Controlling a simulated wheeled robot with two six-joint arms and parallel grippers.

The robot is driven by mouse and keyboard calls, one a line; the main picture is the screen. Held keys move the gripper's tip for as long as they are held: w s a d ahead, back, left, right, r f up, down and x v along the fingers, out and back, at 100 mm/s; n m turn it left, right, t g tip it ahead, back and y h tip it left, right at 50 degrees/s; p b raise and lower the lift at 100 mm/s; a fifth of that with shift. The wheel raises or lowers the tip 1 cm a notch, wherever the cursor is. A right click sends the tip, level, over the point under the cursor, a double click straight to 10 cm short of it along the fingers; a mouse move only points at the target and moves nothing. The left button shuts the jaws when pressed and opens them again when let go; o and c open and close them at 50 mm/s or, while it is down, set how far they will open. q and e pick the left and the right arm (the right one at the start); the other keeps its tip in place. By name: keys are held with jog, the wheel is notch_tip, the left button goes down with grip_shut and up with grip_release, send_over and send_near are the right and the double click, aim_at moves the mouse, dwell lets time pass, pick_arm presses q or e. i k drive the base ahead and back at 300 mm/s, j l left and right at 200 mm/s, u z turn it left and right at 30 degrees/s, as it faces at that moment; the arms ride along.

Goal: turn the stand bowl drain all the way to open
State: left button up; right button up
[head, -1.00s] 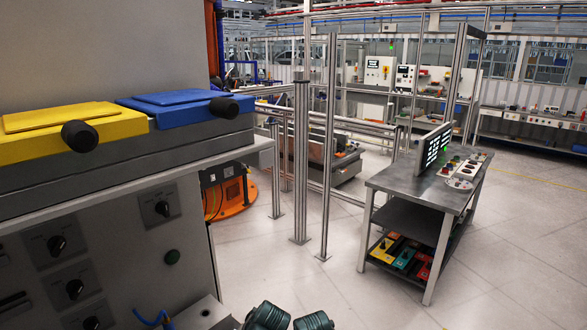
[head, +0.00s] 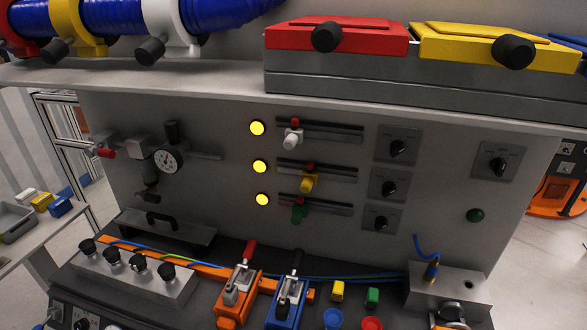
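An air unit with a round pressure gauge (head: 168,160) is mounted on the left of the grey panel. Below it hangs a small dark bowl (head: 149,176) with a small dark part at its bottom end (head: 152,196). This looks like the bowl drain, but the labels and its turn position are too small to tell. A red-handled valve (head: 104,153) sits on the pipe to the left. Neither of my grippers is in the head view, and nothing touches the air unit.
A black-handled plate (head: 165,228) lies just below the bowl. A shelf (head: 200,85) with bins overhangs the panel. Three sliders (head: 310,180) and rotary switches lie right.

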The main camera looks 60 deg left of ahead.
aim_at(144, 196)
jog(key=u, duration=3.2)
jog(key=i+j, duration=0.2)
jog(key=j, duration=0.2)
jog(key=i+j, duration=0.25)
jog(key=j, duration=0.15)
jog(key=i+j+z, duration=0.1)
jog(key=j, duration=0.3)
jog(key=i, duration=0.1)
